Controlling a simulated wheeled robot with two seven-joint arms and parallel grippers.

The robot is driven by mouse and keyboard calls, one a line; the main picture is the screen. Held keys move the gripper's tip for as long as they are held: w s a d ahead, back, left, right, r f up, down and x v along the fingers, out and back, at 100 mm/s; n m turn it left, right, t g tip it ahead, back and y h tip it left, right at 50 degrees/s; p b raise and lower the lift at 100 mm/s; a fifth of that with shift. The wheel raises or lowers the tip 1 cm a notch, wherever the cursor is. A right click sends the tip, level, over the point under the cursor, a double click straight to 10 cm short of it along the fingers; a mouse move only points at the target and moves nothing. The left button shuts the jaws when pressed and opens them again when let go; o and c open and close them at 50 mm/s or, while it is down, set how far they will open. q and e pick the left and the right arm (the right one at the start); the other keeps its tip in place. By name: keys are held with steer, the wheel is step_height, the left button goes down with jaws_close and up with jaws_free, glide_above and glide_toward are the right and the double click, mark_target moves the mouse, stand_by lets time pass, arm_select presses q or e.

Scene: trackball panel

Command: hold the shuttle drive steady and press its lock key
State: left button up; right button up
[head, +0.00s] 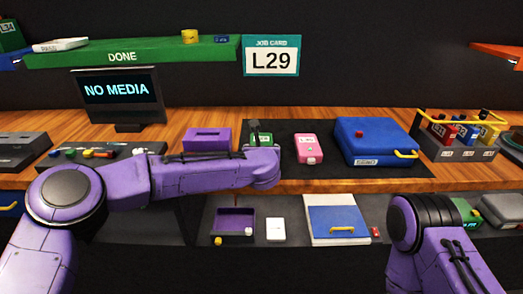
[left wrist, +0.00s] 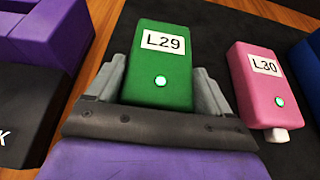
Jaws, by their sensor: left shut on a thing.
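The green shuttle drive labelled L29 (left wrist: 178,57) lies on a dark mat (head: 333,128). A round, pale-lit button (left wrist: 161,82) sits on its top face below the label; I take it for the lock key. My left gripper (left wrist: 158,92) is shut on the green drive, one grey finger along each side, with the button uncovered between them. In the head view the green drive (head: 262,139) is partly hidden by my left arm and gripper (head: 256,134). My right arm shows at the lower right, but its gripper is out of view.
A pink drive labelled L30 (head: 307,148) lies just right. A blue case (head: 372,138) is farther right and a purple box (head: 207,139) is to the left. A screen (head: 116,94) reads NO MEDIA. The job card (head: 271,56) reads L29.

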arm_select(q)
steer(key=shift+f, duration=0.1)
steer(key=o, duration=0.9)
steer(key=shift+s, duration=0.1)
